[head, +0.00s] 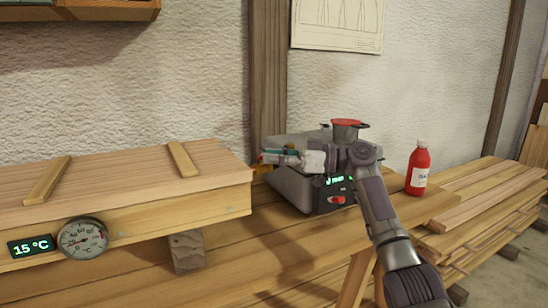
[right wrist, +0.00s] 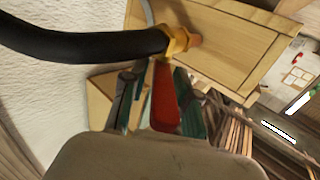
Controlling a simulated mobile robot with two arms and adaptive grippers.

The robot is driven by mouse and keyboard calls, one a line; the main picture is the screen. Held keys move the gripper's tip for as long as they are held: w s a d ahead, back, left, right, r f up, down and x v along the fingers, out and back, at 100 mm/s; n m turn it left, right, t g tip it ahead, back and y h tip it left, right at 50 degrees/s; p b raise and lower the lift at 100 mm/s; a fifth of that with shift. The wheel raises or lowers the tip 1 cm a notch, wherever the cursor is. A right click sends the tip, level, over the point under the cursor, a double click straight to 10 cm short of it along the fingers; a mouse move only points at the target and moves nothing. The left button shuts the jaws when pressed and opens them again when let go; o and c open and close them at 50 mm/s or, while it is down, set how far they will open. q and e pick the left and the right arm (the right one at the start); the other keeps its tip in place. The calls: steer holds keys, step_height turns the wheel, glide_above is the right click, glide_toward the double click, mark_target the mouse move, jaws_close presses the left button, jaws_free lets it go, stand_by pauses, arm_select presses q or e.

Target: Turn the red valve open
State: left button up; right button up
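The red valve handle (right wrist: 165,98) hangs from a brass fitting (right wrist: 178,42) in the right wrist view. A black hose (right wrist: 85,42) runs into that fitting. My right gripper (right wrist: 158,102) has its teal-padded fingers on either side of the red handle. A gap shows between the left finger and the handle, so the gripper looks open around it; contact on the other side is unclear. In the head view my right gripper (head: 272,158) points left at the end of the wooden box (head: 120,190), and mostly hides the valve. My left gripper is not in view.
A grey machine (head: 290,182) with a red cap (head: 347,122) and green display stands behind my right arm. A red bottle (head: 418,168) stands to its right. The box carries a dial gauge (head: 83,238) and a 15 °C display (head: 31,246). Stacked boards (head: 490,200) lie at right.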

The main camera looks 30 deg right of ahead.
steer(key=shift+o, duration=0.6)
steer(key=v, duration=1.2)
